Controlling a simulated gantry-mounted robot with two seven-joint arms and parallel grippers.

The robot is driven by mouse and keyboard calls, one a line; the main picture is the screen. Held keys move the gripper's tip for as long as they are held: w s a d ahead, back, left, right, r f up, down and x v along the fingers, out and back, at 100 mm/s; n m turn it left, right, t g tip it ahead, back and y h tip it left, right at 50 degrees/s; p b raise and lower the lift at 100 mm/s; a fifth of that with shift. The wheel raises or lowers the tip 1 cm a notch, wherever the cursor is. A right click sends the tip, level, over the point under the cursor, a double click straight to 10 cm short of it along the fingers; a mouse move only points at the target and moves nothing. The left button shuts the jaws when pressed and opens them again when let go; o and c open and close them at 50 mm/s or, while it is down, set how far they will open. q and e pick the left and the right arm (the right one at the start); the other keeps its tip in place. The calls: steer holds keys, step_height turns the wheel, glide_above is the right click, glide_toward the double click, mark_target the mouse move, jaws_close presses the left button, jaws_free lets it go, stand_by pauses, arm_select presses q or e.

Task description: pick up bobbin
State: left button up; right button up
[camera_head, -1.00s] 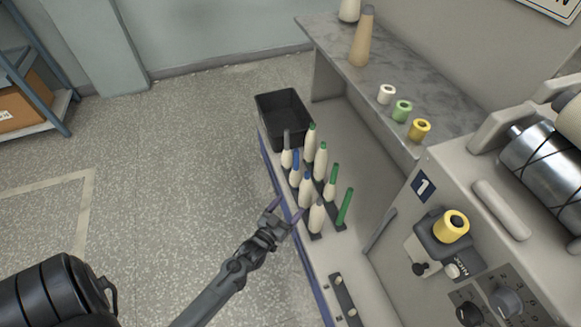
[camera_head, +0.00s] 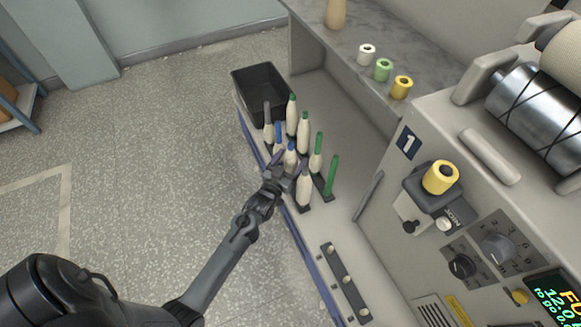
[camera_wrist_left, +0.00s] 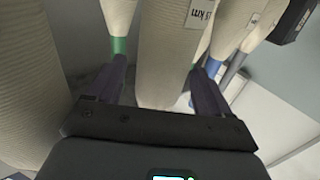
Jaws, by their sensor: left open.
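Several cream bobbins stand upright in two rows on the machine's ledge. The far row has green-tipped bobbins (camera_head: 303,133) and a bare green tube (camera_head: 331,176). The near row has a grey-tipped bobbin (camera_head: 268,125), blue-tipped ones and a front bobbin (camera_head: 304,190). My left gripper (camera_head: 289,162) is open at the near row, by a blue-tipped bobbin and just behind the front bobbin. In the left wrist view a cream bobbin (camera_wrist_left: 165,55) stands between the open fingers (camera_wrist_left: 160,88). Its tip is hidden, and contact cannot be told. My right gripper is not in view.
A black bin (camera_head: 241,92) stands at the ledge's far end. White, light green and yellow spools (camera_head: 401,88) sit on the shelf above. The machine panel with a yellow spool (camera_head: 440,177) is at the right. A peg strip (camera_head: 343,281) lies nearer on the ledge.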

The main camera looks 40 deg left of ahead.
arm_select(q)
steer(key=shift+b+x, duration=0.3)
steer(key=shift+x, duration=0.9)
steer(key=shift+s, duration=0.1)
steer(key=shift+c, duration=0.5)
steer(key=c, duration=1)
